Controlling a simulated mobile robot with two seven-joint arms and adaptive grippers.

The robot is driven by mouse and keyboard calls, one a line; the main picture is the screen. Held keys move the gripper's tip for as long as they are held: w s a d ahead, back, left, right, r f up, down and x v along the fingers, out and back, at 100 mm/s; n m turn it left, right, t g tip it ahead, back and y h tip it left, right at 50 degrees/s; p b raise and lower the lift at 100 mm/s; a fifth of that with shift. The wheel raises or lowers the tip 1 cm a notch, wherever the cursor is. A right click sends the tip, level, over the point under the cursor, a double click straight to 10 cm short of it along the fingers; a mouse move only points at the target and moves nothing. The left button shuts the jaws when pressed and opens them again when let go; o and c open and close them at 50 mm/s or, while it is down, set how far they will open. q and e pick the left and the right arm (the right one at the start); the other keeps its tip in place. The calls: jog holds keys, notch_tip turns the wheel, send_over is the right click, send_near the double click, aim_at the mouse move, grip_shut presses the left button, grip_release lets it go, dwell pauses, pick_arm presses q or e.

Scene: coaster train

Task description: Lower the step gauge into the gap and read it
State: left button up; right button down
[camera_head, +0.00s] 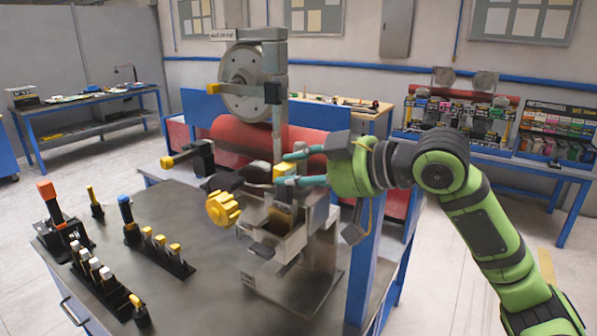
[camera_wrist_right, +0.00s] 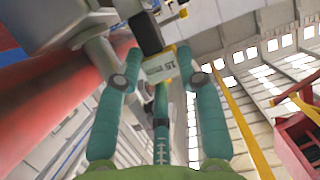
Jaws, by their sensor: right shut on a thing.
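My right gripper (camera_head: 292,170) comes in from the right, its teal fingers pointing left. It is shut on the step gauge, whose yellow part (camera_head: 282,170) shows between the fingers. A dark part touches or overlaps the gauge's far end there; I cannot tell which. The grey metal fixture (camera_head: 268,248) with a yellow knob (camera_head: 222,209) stands just below the gripper. The gap cannot be made out. My left gripper is not in view.
A large grey wheel (camera_head: 243,82) on a post stands behind the fixture, with a red cylinder (camera_head: 235,135) beyond. A blue post (camera_head: 364,265) rises right of the fixture.

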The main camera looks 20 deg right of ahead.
jog(key=shift+f, duration=0.65)
dwell(1.9)
dwell(0.8)
notch_tip(320, 180, up, 12)
jog(key=p, duration=0.7)
dwell(1.4)
dwell(1.3)
